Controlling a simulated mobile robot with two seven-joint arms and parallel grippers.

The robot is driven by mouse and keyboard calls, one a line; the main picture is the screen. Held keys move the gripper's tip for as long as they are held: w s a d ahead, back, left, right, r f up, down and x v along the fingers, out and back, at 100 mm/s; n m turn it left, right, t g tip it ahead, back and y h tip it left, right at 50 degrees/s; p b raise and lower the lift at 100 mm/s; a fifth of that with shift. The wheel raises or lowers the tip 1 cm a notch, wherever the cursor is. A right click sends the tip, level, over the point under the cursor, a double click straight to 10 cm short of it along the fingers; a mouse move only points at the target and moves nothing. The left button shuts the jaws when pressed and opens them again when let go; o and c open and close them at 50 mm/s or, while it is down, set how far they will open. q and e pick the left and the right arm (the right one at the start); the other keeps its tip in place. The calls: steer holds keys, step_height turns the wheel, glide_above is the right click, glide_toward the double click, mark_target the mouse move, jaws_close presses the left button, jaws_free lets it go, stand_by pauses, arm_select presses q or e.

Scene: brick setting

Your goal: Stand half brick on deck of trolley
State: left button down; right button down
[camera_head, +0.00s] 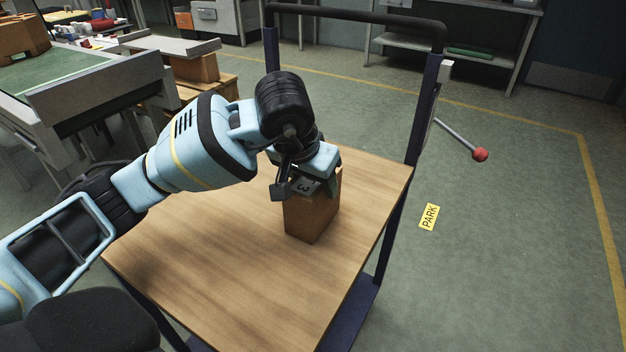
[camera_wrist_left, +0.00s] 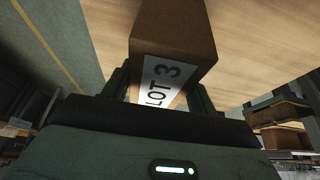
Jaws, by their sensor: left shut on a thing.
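The half brick (camera_head: 312,218) is a brown block, upright at the far right part of the wooden trolley deck (camera_head: 215,255). It looks to be on or just above the deck; I cannot tell contact for certain. My left gripper (camera_head: 305,180) is over its top end and shut on it. In the left wrist view the half brick (camera_wrist_left: 174,32) sits between the fingers (camera_wrist_left: 160,88), with a white label reading "LOT 3" (camera_wrist_left: 160,80). My right gripper is not in view.
The trolley's dark push handle (camera_head: 350,15) rises at the deck's far edge. A lever with a red knob (camera_head: 480,154) juts out at the right. A yellow PARK sign (camera_head: 429,217) lies on the floor. The deck's near part is clear. Benches and stacked blocks stand at the left back.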

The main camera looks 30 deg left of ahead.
arm_select(q)
steer(key=shift+c, duration=2.2)
jaws_free()
steer(key=shift+f, duration=0.1)
steer(key=p+v, duration=0.2)
steer(key=v, duration=1)
